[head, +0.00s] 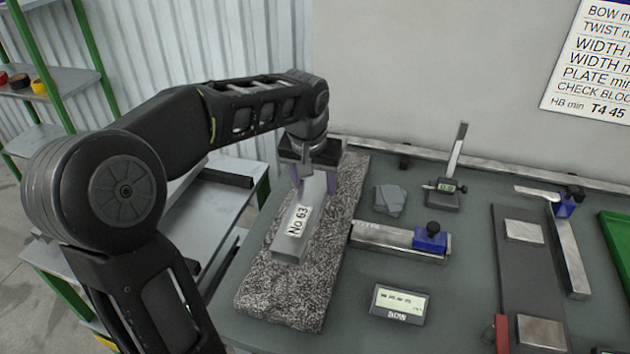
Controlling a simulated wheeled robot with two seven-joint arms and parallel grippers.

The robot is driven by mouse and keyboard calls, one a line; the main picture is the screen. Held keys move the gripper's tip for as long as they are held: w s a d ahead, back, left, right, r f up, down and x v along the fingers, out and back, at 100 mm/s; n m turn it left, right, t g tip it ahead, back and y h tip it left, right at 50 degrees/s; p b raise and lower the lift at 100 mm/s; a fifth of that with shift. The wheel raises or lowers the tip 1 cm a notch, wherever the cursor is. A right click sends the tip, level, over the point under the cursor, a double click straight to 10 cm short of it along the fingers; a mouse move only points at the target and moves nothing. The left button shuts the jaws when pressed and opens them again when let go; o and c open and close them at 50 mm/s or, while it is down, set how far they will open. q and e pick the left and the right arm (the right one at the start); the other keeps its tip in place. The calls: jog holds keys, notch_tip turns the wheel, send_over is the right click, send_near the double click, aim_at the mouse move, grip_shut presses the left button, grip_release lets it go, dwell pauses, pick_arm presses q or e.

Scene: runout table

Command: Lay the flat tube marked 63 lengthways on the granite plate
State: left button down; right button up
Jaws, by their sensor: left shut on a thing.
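The flat tube marked 63 (290,245) is a grey metal bar with a white label reading "No 63". It lies lengthways along the speckled granite plate (325,275), or just above it; I cannot tell whether it touches. My left gripper (312,184) comes down over the far end of the tube and is shut on it, with purple fingers on either side. The gripper and arm hide the tube's far end and part of the plate's far edge. My right gripper is not in view.
Right of the plate are a steel square with a blue block (430,237), a digital display (398,304), a height gauge (447,188) and grey pieces (389,200). Farther right are a dark fixture (525,265) and a green tray (615,245). Green-framed shelving (60,82) stands at the left.

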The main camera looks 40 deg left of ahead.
pick_arm(q)
jog(key=shift+f+b, duration=2.15)
jog(key=shift+f, duration=0.65)
jog(key=shift+f+b, duration=0.3)
jog(key=shift+f, duration=0.1)
jog(key=shift+c, duration=2.2)
grip_release()
jog(key=shift+v, duration=3.95)
